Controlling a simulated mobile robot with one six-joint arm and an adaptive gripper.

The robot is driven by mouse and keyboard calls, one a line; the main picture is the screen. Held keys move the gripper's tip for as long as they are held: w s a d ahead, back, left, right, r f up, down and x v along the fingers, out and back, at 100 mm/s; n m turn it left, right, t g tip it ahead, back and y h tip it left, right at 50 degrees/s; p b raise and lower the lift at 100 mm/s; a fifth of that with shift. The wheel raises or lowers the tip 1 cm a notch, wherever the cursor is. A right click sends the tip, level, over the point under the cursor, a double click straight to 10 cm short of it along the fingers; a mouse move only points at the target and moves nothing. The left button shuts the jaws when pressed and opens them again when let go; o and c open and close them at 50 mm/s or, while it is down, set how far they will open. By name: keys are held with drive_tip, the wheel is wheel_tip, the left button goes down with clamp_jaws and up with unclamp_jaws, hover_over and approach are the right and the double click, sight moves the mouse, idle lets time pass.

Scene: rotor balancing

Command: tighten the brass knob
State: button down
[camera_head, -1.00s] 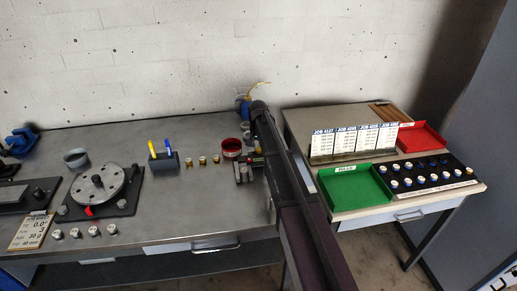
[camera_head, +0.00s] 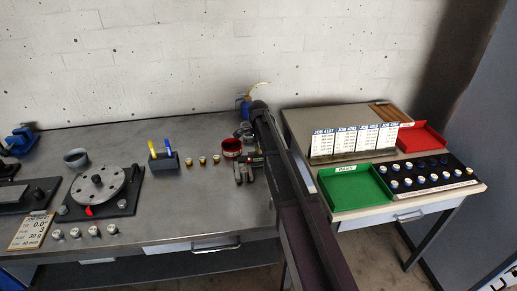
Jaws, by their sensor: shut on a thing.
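My gripper (camera_head: 243,173) is small and dark at the right end of the steel bench (camera_head: 180,205), just in front of my wrist and right of a red ring-shaped cup. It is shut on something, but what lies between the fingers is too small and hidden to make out. I cannot pick out the brass knob with certainty; my gripper and arm cover part of this spot. Several small brass-coloured pieces stand in a row left of the red cup (camera_head: 231,148), apart from my gripper. One is the middle brass piece (camera_head: 202,161).
A rotor disc (camera_head: 98,183) sits on a dark base at left. A side table at right holds a green tray (camera_head: 355,187), a red tray (camera_head: 422,139) and a dark rack (camera_head: 465,172).

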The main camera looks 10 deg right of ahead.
drive_tip(key=shift+s+m, duration=0.15)
drive_tip(key=shift+m, duration=0.25)
drive_tip(key=shift+c, duration=1.7)
unclamp_jaws()
drive_tip(key=shift+n, duration=0.3)
